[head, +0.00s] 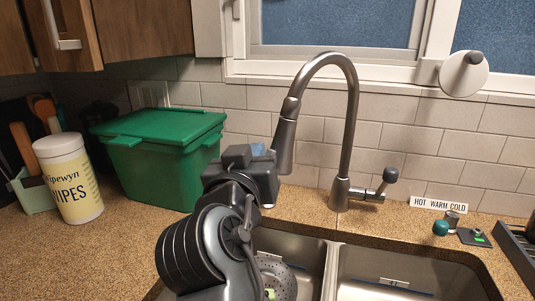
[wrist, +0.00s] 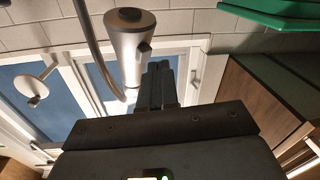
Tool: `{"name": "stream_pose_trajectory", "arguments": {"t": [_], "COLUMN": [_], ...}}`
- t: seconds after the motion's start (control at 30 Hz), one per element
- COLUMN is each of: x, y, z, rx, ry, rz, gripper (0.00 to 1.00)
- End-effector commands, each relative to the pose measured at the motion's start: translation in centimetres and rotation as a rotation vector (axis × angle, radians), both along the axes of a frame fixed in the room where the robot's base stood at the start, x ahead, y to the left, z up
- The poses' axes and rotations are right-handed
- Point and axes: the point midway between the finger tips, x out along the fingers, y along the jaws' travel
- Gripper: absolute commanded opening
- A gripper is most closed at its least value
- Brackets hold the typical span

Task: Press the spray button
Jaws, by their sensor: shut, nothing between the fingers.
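The grey faucet (head: 352,125) rises behind the sink, and its spray head (head: 286,135) hangs down at the left end of the arched neck. The wrist view, which appears upside down, shows the spray head (wrist: 127,42) up close with a small dark raised spray button (wrist: 144,47) on its side. My gripper (head: 262,160) is beside the lower spray head in the head view. In the wrist view my gripper (wrist: 158,74) is shut and empty, its tips close to the button. I cannot tell whether they touch it. The button is not visible in the head view.
A green lidded bin (head: 160,150) and a wipes canister (head: 69,180) stand on the counter at left. The double sink (head: 400,268) lies below. A faucet lever (head: 388,180), a teal knob (head: 440,228) and a HOT WARM COLD label (head: 438,204) are at right.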

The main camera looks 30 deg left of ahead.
Motion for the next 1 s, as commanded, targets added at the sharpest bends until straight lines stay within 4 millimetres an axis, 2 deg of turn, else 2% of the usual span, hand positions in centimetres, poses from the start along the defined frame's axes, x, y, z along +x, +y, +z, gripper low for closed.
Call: {"name": "stream_pose_trajectory", "arguments": {"t": [1.0], "x": [0.77], "y": [-0.30], "z": [-0.35], "rx": [0.000], "ry": [0.000], "rz": [0.000], "gripper": [0.00]}}
